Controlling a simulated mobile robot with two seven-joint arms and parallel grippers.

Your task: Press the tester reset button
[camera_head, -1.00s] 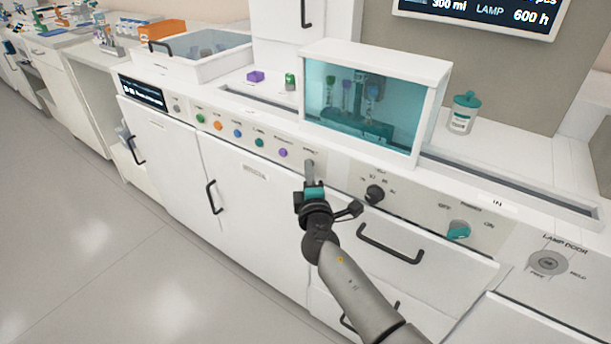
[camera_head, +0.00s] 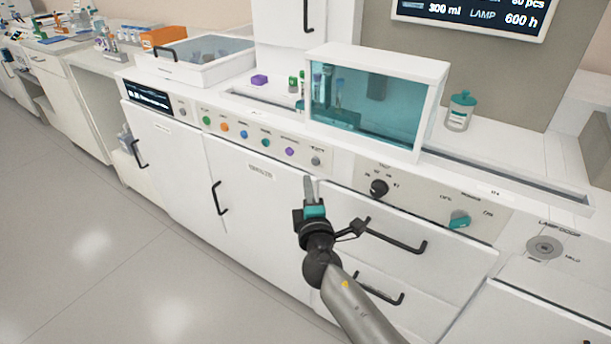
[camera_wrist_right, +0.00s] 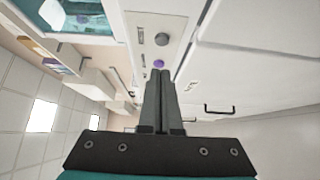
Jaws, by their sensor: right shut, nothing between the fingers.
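A row of round buttons runs along the white front panel in the head view: green, orange, blue (camera_head: 244,134), teal, purple (camera_head: 289,151) and, at the right end, grey (camera_head: 316,161). Another grey button (camera_head: 182,111) sits beside the small dark display. Their labels are too small to read surely, so I cannot tell which is the tester reset. My right gripper (camera_head: 309,180) is shut and empty, its tips just below the right-end grey button, apart from it. In the wrist view the grey button (camera_wrist_right: 162,39) and purple button (camera_wrist_right: 158,63) lie beyond the fingertips. My left gripper is not in view.
A teal-windowed box (camera_head: 365,105) stands on the counter above the panel. A black knob (camera_head: 379,187) and a teal switch (camera_head: 459,220) are to the right. Drawer handles (camera_head: 395,237) project near my right wrist. The floor at left is clear.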

